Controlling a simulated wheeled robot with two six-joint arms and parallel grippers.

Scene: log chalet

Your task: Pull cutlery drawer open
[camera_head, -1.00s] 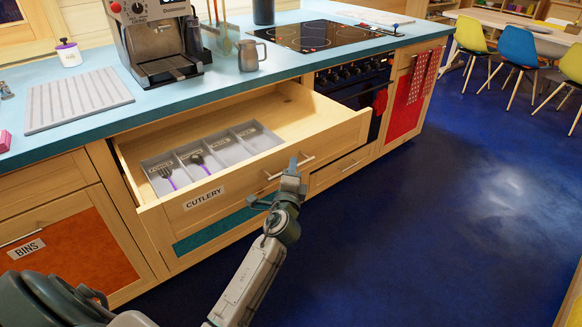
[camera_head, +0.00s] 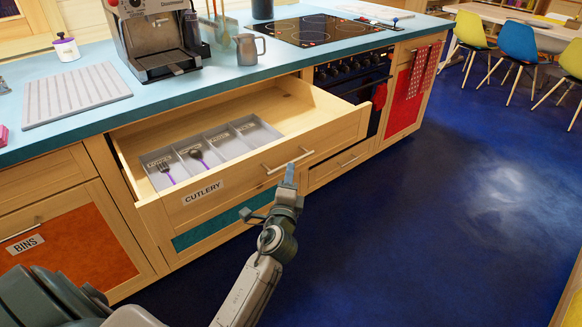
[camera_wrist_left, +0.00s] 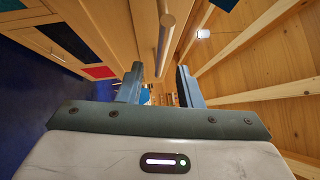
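The cutlery drawer (camera_head: 235,178) stands well open under the blue counter, with a "CUTLERY" label and a bar handle (camera_head: 288,161) on its front. Inside it a grey divided tray (camera_head: 232,147) holds a purple-handled fork (camera_head: 166,172) and spoon (camera_head: 200,158). My left gripper (camera_head: 289,176) is just in front of the drawer front, by the handle and slightly below it. In the left wrist view its two fingers (camera_wrist_left: 158,84) are spread apart, with the wooden-looking handle bar (camera_wrist_left: 165,42) ahead between them; I cannot tell whether they touch. My right gripper is not in view.
The counter (camera_head: 185,85) carries a coffee machine (camera_head: 155,40), a metal jug (camera_head: 250,49), a ribbed board (camera_head: 75,95) and a hob (camera_head: 320,30). A "BINS" cupboard (camera_head: 75,250) is at the left. The blue floor (camera_head: 430,230) to the right is clear.

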